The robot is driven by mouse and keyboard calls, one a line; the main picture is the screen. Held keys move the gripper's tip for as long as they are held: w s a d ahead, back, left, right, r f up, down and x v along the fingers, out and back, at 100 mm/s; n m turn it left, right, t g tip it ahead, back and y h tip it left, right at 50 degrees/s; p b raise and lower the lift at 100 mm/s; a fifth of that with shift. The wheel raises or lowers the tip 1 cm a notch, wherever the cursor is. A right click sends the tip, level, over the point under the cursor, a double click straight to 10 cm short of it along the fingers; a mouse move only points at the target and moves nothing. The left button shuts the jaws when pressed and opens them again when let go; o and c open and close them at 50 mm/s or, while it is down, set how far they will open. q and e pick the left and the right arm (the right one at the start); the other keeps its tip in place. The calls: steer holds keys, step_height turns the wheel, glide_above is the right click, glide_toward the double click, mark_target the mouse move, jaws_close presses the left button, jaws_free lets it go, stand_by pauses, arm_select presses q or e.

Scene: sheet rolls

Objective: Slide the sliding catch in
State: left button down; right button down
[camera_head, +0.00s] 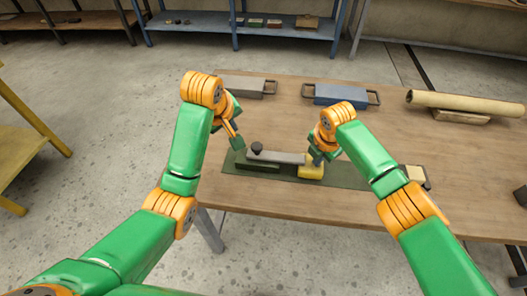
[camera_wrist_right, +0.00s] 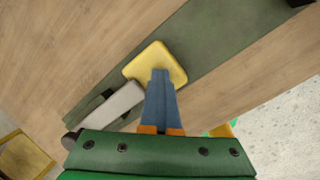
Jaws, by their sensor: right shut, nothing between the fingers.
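The sliding catch is a light grey bar (camera_head: 285,157) with a round dark knob (camera_head: 257,147) at its left end. It lies over a dark green block (camera_head: 258,166) on a green mat (camera_head: 345,177). A yellow block (camera_head: 311,173) stands at the bar's right end. In the right wrist view the grey bar (camera_wrist_right: 115,103) reaches close to the yellow block (camera_wrist_right: 153,60). My right gripper (camera_wrist_right: 160,74) is shut and empty, its fingertips over or against the yellow block; contact is unclear. My left gripper (camera_head: 237,144) is just left of the knob; its fingers are too small to read.
The wooden table (camera_head: 420,150) has free room right of the mat. A grey case (camera_head: 245,86), a blue case (camera_head: 340,94) and a tan roll (camera_head: 464,103) on a wooden rest lie along its back. A small dark-edged pad (camera_head: 416,174) lies at the mat's right end.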

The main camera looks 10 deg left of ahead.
steer(key=shift+w+r, duration=0.15)
steer(key=shift+r, duration=0.9)
steer(key=w+v, duration=0.1)
steer(key=v, duration=0.5)
steer(key=shift+w+r, duration=0.2)
steer(key=shift+r, duration=0.25)
